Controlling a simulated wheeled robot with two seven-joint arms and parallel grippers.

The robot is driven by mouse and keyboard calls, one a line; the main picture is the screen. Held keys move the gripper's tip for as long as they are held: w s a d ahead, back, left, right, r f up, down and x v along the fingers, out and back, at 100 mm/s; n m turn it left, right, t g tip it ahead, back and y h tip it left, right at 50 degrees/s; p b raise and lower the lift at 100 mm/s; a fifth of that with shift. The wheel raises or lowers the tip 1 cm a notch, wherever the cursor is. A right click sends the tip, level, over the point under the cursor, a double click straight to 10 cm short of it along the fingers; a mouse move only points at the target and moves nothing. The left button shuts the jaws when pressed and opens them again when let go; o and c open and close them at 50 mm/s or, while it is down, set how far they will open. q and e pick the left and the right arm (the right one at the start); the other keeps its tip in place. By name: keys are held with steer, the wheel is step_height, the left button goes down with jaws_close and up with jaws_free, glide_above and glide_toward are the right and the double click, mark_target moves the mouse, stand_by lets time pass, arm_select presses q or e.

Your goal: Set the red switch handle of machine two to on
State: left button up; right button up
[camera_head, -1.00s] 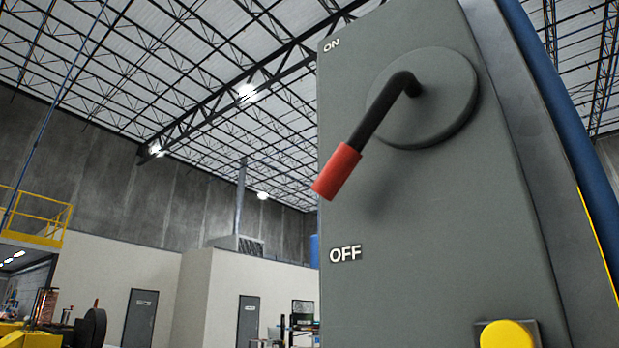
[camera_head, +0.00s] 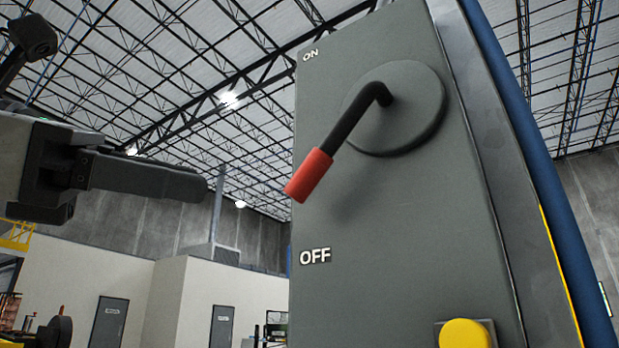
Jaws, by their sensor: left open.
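The switch handle is a black bent lever (camera_head: 360,118) with a red grip (camera_head: 309,175) on a round grey disc (camera_head: 415,110). It slants down and left from the disc, its red end between the ON label (camera_head: 310,55) above and the OFF label (camera_head: 315,257) below, nearer OFF in height. My left gripper (camera_head: 165,180) is at the left, open and empty. Its visible dark finger points right towards the red grip, with a clear gap between them. The other finger is not clearly visible. My right gripper is not in view.
The grey machine box (camera_head: 400,220) fills the centre and right. A yellow button (camera_head: 465,334) sits low on its front. A blue post (camera_head: 530,150) runs along its right side. The space between my left gripper and the box's left edge looks free.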

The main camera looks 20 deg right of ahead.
mark_target(298, 171)
arm_select(q)
step_height(298, 171, up, 4)
steer(key=s+a+t+y, duration=0.1)
steer(key=s+t, duration=0.2)
steer(key=shift+m, duration=0.3)
steer(key=p+x, duration=0.1)
steer(key=x, duration=0.4)
steer(key=p+x, duration=0.1)
steer(key=x, duration=0.4)
steer(key=p+x, duration=0.1)
steer(key=x, duration=0.4)
steer(key=shift+w+d+f, duration=0.1)
steer(key=shift+w, duration=0.35)
jaws_close()
